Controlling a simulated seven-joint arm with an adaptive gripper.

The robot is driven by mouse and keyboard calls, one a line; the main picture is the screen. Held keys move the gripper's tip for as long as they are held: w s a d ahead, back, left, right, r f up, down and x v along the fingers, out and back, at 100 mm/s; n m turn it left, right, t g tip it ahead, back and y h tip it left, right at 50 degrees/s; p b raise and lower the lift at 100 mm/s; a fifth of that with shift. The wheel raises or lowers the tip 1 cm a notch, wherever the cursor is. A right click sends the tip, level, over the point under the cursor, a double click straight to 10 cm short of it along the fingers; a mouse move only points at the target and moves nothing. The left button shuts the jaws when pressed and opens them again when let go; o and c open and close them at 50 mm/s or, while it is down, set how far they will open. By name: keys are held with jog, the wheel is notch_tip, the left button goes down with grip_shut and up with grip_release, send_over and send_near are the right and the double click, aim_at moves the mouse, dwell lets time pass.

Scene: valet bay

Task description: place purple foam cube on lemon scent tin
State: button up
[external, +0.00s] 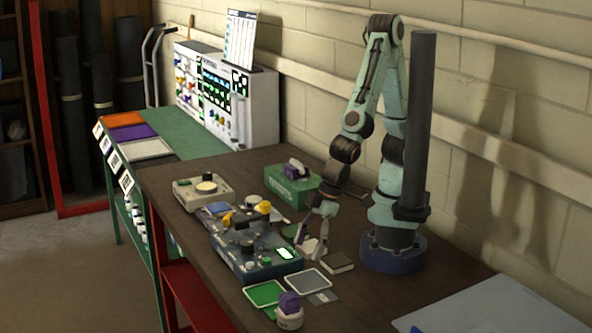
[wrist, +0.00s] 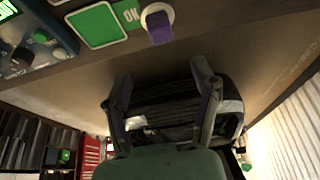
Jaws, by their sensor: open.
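A purple foam cube (external: 289,302) sits on top of a round whitish tin (external: 289,319) at the table's front edge. I cannot read whether this is the lemon scent tin. In the wrist view the purple cube (wrist: 159,29) and the pale round rim (wrist: 170,14) under it show at the top, beyond my fingertips. My gripper (external: 313,250) points down beside the blue console, behind the cube and tin and apart from them. In the wrist view my gripper (wrist: 162,72) is open, with nothing between its fingers.
A blue console (external: 245,248) with knobs and yellow parts stands left of my gripper. A green framed pad (external: 265,294), a grey pad (external: 308,281) and a small dark box (external: 337,263) lie nearby. A green tissue box (external: 290,190) stands behind.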

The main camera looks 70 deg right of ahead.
jog(key=w+d+r+m+h, duration=0.1)
jog(key=w+d+r+m, duration=0.15)
jog(key=d, duration=0.25)
jog(key=w+d+r+m+h, duration=0.1)
jog(key=w+d+r, duration=0.15)
jog(key=d, duration=0.35)
jog(key=s+d+r+m+g, duration=0.1)
jog(key=s+d+r+m, duration=0.1)
jog(key=d, duration=0.6)
jog(key=s+d+r+m+g, duration=0.2)
jog(key=s+d, duration=0.2)
jog(key=d, duration=0.5)
jog(key=shift+s, duration=0.15)
